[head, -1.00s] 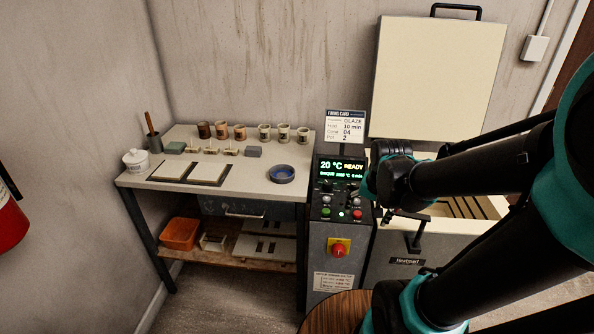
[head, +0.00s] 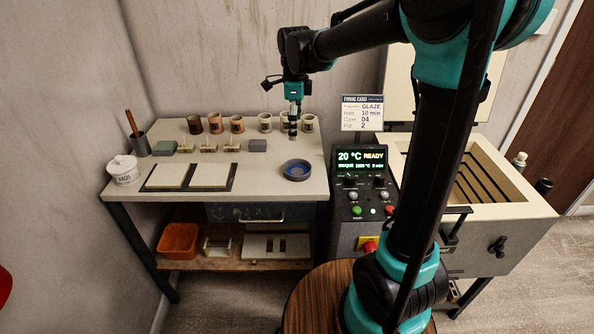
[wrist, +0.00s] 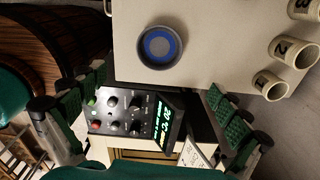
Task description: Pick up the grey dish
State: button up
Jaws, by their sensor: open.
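The grey dish (head: 296,170) is a small round dish with a blue inside. It sits on the right part of the worktable (head: 255,178). In the wrist view the dish (wrist: 160,46) is whole and uncovered, near the table's edge. My gripper (head: 294,132) points down above the table, behind the dish in the head view and apart from it. In the wrist view its two green-padded fingers (wrist: 150,115) are spread wide, with nothing held between them.
Several cups (head: 237,124) stand along the table's back, the right ones near my gripper. The kiln control box (head: 362,190) stands right of the table.

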send_over(297, 172)
jog(key=f, duration=0.9)
jog(key=shift+w+a, duration=0.15)
jog(key=shift+a, duration=0.05)
jog(key=shift+d+f, duration=0.15)
jog(key=shift+f, duration=1.3)
jog(key=shift+d+f, duration=0.1)
jog(key=shift+f, duration=1.3)
jog(key=c, duration=1.2)
